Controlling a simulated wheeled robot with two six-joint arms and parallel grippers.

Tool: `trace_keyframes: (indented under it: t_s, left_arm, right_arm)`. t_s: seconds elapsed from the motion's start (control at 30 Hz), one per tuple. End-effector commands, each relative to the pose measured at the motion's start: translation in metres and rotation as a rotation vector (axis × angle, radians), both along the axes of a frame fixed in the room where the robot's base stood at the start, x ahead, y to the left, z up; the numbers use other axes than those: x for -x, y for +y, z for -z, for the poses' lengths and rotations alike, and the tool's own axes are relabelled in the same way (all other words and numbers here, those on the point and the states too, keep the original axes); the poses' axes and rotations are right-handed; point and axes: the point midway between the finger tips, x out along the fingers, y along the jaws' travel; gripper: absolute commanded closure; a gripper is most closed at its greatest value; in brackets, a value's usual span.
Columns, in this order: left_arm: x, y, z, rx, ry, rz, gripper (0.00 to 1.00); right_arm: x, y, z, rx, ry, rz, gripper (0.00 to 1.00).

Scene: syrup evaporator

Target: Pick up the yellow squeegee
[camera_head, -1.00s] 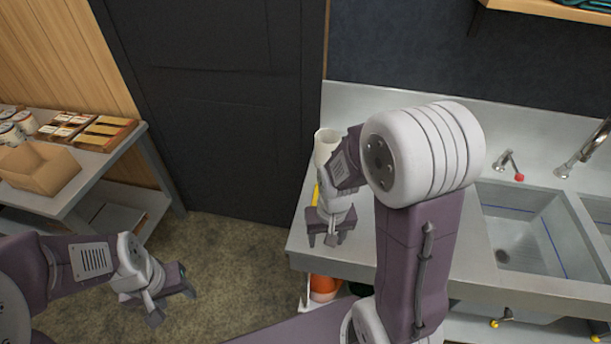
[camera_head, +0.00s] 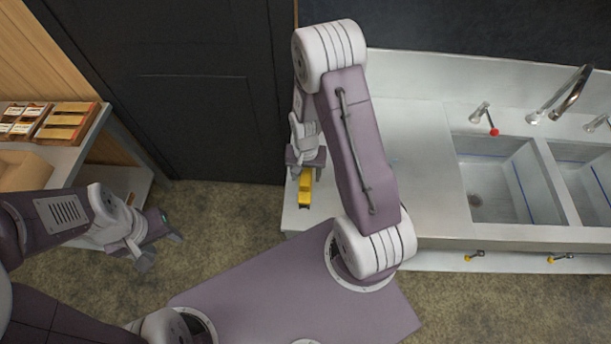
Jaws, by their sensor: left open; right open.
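The yellow squeegee (camera_head: 305,188) lies at the left end of the steel sink counter, close to its front left corner. My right gripper (camera_head: 306,164) is open just behind it in the picture and covers its far end. I cannot tell whether the fingers touch it or hover above it. My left gripper (camera_head: 160,246) is open and empty over the floor, left of the counter.
The steel counter (camera_head: 425,165) holds a sink basin (camera_head: 500,185) with a red-tipped tap (camera_head: 485,118) to the right. A side table (camera_head: 75,165) with boxes stands at the left. Bare floor (camera_head: 225,215) lies between, before a dark door (camera_head: 190,100).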

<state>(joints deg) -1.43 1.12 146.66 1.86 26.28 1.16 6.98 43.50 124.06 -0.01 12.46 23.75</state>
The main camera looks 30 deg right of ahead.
Motion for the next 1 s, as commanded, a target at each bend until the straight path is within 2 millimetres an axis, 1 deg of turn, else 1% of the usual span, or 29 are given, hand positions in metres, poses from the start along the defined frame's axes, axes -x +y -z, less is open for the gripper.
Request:
trace_keyframes:
  t_s: [0.03, 0.1, 0.2, 0.43, 0.47, 0.5, 0.57, 0.6, 0.63, 0.87, 1.0]
  left_arm:
    - [0.0, 0.0, -0.006, 0.0, 0.0, 0.0, 0.5]
    - [0.0, 0.0, -0.006, 0.0, 0.0, 0.0, 0.5]
    - [0.0, 0.0, -0.007, 0.0, 0.0, 0.0, 0.5]
    - [0.0, 0.0, -0.006, 0.0, 0.0, 0.0, 0.5]
    - [0.0, 0.0, -0.006, 0.0, 0.0, 0.0, 0.5]
    - [0.0, 0.0, -0.006, 0.0, 0.0, 0.0, 0.5]
    - [0.0, 0.0, -0.006, 0.0, 0.0, 0.0, 0.5]
    - [0.0, 0.0, -0.006, 0.0, 0.0, 0.0, 0.5]
    - [0.0, 0.0, -0.006, 0.0, 0.0, 0.0, 0.5]
    - [0.0, 0.0, -0.007, 0.0, 0.0, 0.0, 0.5]
    - [0.0, 0.0, -0.005, 0.0, 0.0, 0.0, 0.5]
  right_arm:
    - [0.001, 0.001, 0.006, 0.0, 0.007, -0.001, 0.45]
    - [0.001, 0.001, 0.018, 0.0, 0.004, -0.001, 0.45]
    - [0.0, 0.001, 0.029, 0.0, 0.002, -0.001, 0.45]
    - [0.0, 0.001, 0.031, 0.001, -0.001, -0.001, 0.45]
    - [0.0, 0.001, 0.031, 0.001, -0.001, -0.001, 0.53]
    - [0.0, 0.0, 0.031, 0.001, -0.001, 0.0, 0.64]
    - [0.0, 0.0, 0.03, 0.0, 0.0, 0.0, 0.81]
    - [0.0, 0.0, 0.03, 0.0, 0.0, -0.001, 0.92]
    - [0.0, 0.001, 0.03, 0.0, 0.0, -0.001, 1.0]
    - [0.0, 0.001, 0.03, 0.001, -0.001, -0.001, 1.0]
    - [-0.001, 0.0, 0.025, 0.0, -0.002, -0.001, 1.0]
